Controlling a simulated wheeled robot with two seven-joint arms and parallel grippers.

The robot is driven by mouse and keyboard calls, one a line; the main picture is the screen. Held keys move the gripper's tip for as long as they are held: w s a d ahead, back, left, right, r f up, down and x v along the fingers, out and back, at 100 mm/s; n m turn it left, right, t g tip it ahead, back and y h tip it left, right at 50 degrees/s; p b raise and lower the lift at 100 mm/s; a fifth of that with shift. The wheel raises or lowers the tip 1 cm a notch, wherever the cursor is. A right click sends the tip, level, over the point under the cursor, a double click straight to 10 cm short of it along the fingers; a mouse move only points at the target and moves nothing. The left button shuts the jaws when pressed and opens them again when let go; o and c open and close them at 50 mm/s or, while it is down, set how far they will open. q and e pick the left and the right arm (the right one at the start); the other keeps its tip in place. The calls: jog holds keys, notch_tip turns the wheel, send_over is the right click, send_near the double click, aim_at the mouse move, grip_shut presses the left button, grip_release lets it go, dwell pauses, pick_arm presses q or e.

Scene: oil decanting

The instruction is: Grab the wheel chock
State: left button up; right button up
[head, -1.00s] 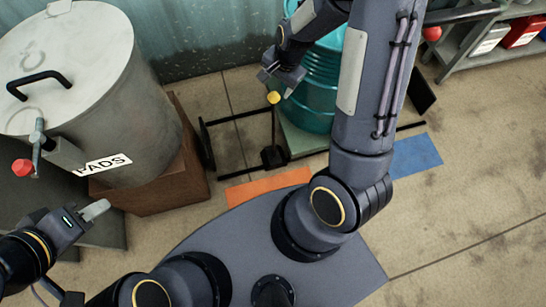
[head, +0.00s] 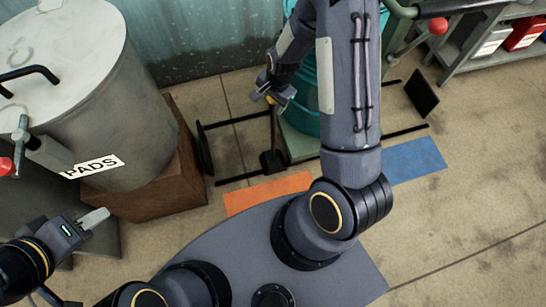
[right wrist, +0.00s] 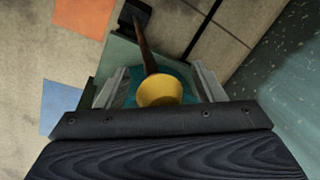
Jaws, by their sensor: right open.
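The wheel chock (head: 272,160) is a small dark block on the floor by the teal drum, with a thin upright handle ending in a yellow knob (head: 270,99). In the right wrist view the chock (right wrist: 135,14) is at the top, and its brown handle runs down to the yellow knob (right wrist: 160,92). My right gripper (head: 273,92) is open at the knob. Its two grey fingers (right wrist: 160,86) stand apart on either side of the knob, not closed on it. My left gripper (head: 95,218) is at the lower left, away from the chock; its finger gap is unclear.
The teal drum (head: 303,110) stands on a low cart with black bars, partly behind my right arm. A grey PADS bin (head: 110,110) stands on a brown box at left. Orange (head: 268,192) and blue (head: 414,160) floor patches lie in front. Shelves stand at upper right.

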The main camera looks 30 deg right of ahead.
grip_shut()
jog(key=shift+w+r, duration=0.1)
jog(key=shift+r, duration=0.1)
dwell(0.5)
